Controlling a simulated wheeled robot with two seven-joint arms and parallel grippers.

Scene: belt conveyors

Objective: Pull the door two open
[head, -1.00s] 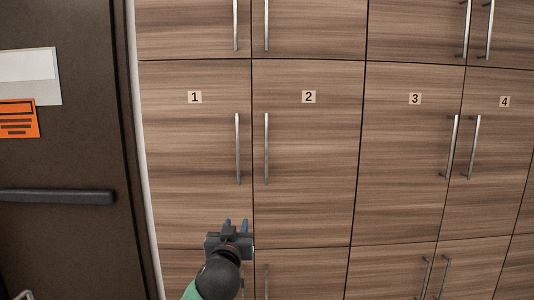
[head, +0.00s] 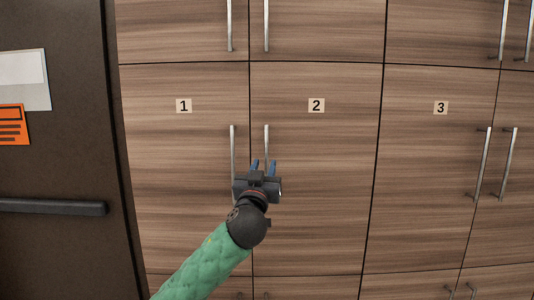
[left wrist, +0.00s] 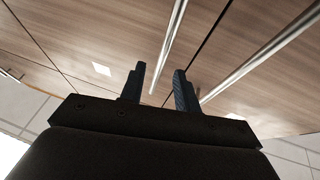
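Door two (head: 325,190) is a wood-grain cabinet door with a "2" label (head: 316,105), and it is shut. Its upright metal bar handle (head: 266,138) is near the door's left edge. My left gripper (head: 263,164) is open, with its blue fingers pointing at the lower part of this handle. In the left wrist view, the gripper (left wrist: 159,69) has the handle (left wrist: 169,45) running between its two fingers; I cannot tell how deep it sits. The fingers are apart and not closed on it. The lower end of the handle is hidden in the head view. My right gripper is not in view.
Door one (head: 180,200) with its handle (head: 233,145) is close on the left of my gripper. Door three (head: 430,190) is to the right. A dark door (head: 60,150) with a push bar (head: 50,207) stands at the far left. All cabinet doors in view are shut.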

